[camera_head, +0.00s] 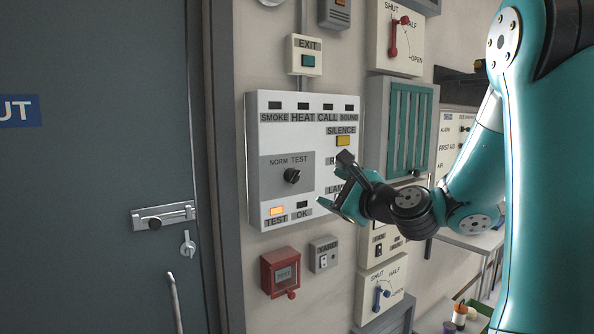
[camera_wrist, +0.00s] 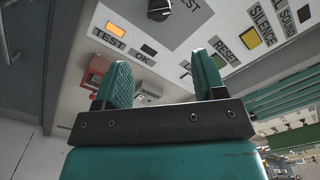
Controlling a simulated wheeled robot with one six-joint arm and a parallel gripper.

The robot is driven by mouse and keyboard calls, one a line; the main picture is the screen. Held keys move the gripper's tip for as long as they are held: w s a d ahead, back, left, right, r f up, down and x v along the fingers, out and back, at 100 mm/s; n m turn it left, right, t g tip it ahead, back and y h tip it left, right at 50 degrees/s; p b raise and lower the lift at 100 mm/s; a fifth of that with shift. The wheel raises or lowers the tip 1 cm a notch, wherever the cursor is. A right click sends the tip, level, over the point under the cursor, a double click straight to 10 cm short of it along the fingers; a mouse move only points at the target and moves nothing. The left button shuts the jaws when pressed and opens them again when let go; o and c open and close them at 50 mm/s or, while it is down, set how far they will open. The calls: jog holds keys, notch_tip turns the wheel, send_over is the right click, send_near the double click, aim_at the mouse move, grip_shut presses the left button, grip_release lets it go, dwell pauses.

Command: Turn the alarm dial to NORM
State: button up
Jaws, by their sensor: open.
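The alarm dial (camera_head: 292,176) is a black knob on a grey plate marked NORM and TEST, on a white alarm panel (camera_head: 263,228). In the wrist view the dial (camera_wrist: 159,10) shows at the top edge, partly cut off. The orange lamp over TEST (camera_head: 277,211) is lit; the lamp over OK (camera_head: 302,205) is dark. My gripper (camera_head: 333,179) is open and empty, in front of the panel's lower right part, to the right of the dial and apart from it. Its two teal fingers (camera_wrist: 164,84) show in the wrist view.
A red box (camera_head: 281,272) and a grey YARD switch (camera_head: 324,254) are below the panel. A green-slatted cabinet (camera_head: 409,128) and lever boxes (camera_head: 397,38) stand to the right. A grey door with a bolt (camera_head: 163,216) is at left. The space before the dial is clear.

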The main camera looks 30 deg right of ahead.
aim_at(298, 178)
jog(key=w+p, duration=0.2)
jog(key=w, duration=0.2)
jog(key=w+p, duration=0.2)
jog(key=w, duration=0.2)
jog(key=w+p, duration=0.2)
jog(key=w, duration=0.2)
jog(key=shift+w+a+r, duration=0.1)
jog(key=shift+a+r, duration=0.05)
jog(key=shift+a, duration=0.15)
jog(key=shift+w, duration=0.55)
jog(key=shift+f, duration=0.2)
jog(key=c, duration=0.9)
